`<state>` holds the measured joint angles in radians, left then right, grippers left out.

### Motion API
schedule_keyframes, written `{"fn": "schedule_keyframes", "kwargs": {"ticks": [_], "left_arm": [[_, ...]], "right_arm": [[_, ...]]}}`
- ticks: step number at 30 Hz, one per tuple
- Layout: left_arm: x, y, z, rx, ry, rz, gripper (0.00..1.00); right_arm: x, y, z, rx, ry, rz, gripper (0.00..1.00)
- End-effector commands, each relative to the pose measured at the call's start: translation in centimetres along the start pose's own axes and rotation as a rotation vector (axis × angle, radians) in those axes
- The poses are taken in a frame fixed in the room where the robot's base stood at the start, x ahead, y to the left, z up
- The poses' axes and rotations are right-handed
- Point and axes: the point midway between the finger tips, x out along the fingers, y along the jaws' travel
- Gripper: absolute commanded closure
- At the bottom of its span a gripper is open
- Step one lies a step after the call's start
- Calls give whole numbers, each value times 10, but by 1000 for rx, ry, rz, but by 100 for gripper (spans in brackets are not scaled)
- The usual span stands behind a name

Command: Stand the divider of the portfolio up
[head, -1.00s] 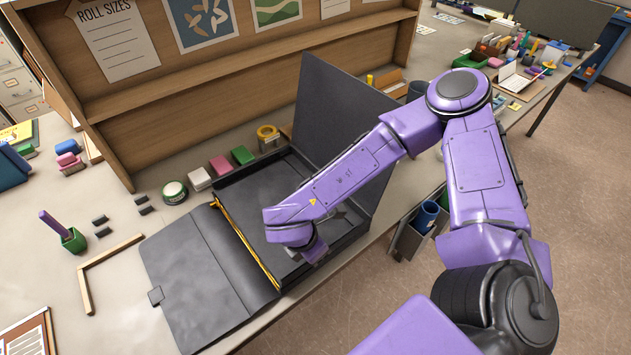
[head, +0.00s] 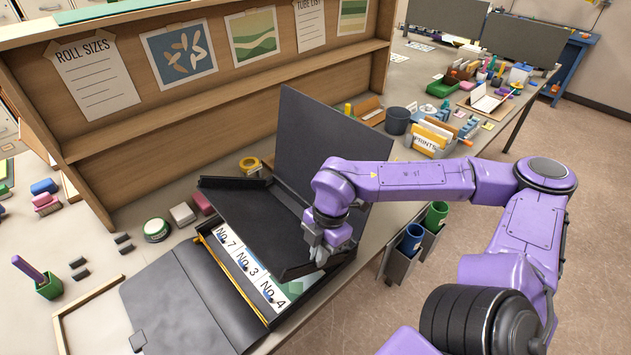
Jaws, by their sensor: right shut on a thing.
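The black portfolio (head: 310,308) lies open on the bench, its front flap (head: 180,305) flat to the left and its tall black lid (head: 325,140) upright behind. Its black divider (head: 255,215) is lifted and tilted, its near edge raised above the tray. Under it, white cards (head: 245,262) marked No. 7, No. 3 and No. 4 show in the tray. My right gripper (head: 318,256) is shut on the divider at its near right corner; the fingertips are partly hidden. My left gripper is not in view.
A wooden shelf board with posters (head: 180,55) stands behind. A yellow tape roll (head: 250,165), a round tin (head: 156,229) and coloured blocks (head: 183,213) sit close behind the portfolio. Holders with cups (head: 411,238) hang at the bench's right edge.

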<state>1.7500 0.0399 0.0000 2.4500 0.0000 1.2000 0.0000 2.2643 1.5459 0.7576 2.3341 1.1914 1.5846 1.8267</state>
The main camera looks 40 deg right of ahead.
Motion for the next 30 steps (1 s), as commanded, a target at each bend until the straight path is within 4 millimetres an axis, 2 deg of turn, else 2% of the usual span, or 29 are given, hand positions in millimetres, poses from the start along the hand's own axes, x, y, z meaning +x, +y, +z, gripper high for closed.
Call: {"fn": "schedule_keyframes", "kwargs": {"ticks": [14,15,16,17,26,30], "left_arm": [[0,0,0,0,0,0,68],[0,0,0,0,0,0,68],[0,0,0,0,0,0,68],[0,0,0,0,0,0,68],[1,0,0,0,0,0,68],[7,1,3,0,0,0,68]], "right_arm": [[-2,1,2,0,11,3,100],[-2,1,2,0,11,3,81],[-2,1,2,0,11,3,71],[-2,1,2,0,11,3,68],[-4,1,2,1,12,3,68],[-24,2,3,2,13,8,68]]}}
